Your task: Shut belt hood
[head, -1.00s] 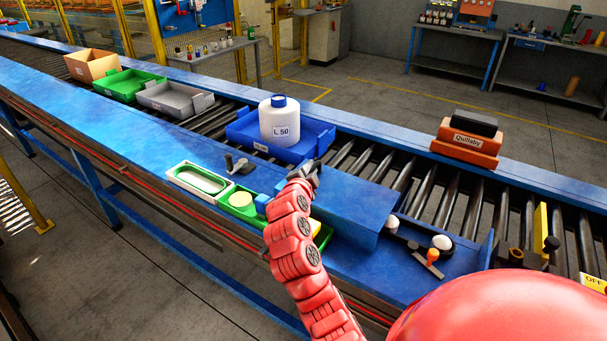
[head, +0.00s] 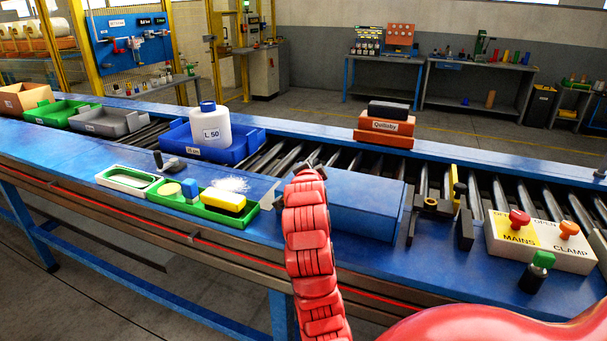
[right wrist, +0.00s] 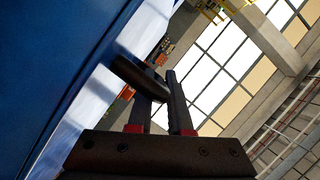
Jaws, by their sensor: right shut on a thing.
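The belt hood (head: 352,205) is a blue box-shaped cover on the near side of the conveyor. In the right wrist view the gripper (right wrist: 160,98) is shut on a dark bar handle (right wrist: 138,76) beside the blue surface. What lies under the hood is hidden. My left gripper is not in view.
A green tray (head: 168,208) with a yellow block and white thread lies left of the hood. A black fixture (head: 432,207) and the MAINS/CLAMP box (head: 545,246) stand to the right.

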